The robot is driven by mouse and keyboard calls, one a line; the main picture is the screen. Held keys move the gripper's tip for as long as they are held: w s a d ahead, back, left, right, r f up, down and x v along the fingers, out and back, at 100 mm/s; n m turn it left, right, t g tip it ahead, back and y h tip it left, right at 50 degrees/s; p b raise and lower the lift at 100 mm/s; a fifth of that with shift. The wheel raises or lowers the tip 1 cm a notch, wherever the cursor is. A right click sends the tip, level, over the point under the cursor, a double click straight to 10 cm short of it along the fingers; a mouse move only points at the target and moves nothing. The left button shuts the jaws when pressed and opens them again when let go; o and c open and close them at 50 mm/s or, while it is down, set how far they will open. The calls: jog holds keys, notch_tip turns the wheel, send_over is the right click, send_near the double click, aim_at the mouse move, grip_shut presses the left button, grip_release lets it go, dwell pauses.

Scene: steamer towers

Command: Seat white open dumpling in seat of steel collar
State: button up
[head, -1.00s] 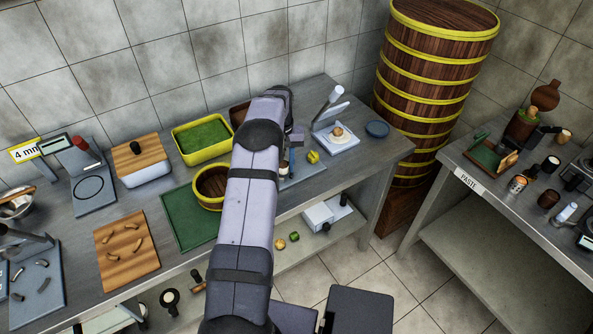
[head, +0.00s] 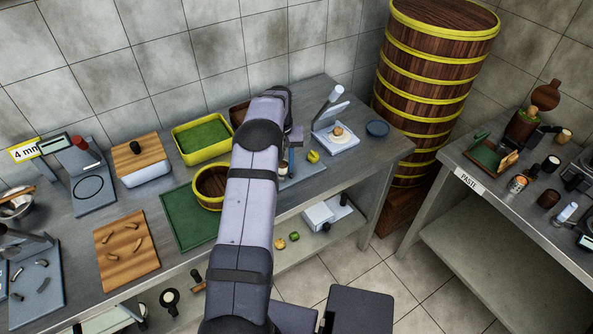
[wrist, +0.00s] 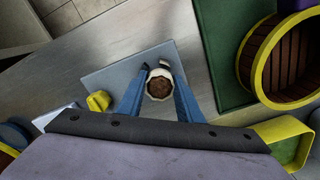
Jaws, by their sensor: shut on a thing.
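A white open dumpling (wrist: 160,84) with a brown filling is between the two blue fingers of my gripper (wrist: 160,90) in the wrist view. The gripper is shut on it, with its fingers at either side. The dumpling is over a grey-blue plate (wrist: 105,75), and I cannot tell how far above it. I cannot make out the steel collar or its seat; the dumpling and fingers may cover it. In the head view my arm hides most of the gripper and the dumpling.
A yellow piece (wrist: 98,101) is on the plate's left part in the wrist view. A green mat (head: 190,222) with a wooden steamer ring (head: 208,203) lies left of my arm. A device with a raised lever (head: 334,140) stands to the right, near a blue dish (head: 377,128).

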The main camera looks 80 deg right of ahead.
jog(key=shift+f, duration=0.3)
dwell(0.4)
jog(key=o, duration=1.3)
jog(key=shift+a, duration=0.1)
jog(key=shift+s+f, duration=0.1)
jog(key=shift+r+b, duration=0.5)
jog(key=shift+b, duration=0.05)
jog(key=shift+r+b, duration=0.9)
jog(key=shift+r, duration=2.5)
jog(key=shift+w, duration=0.25)
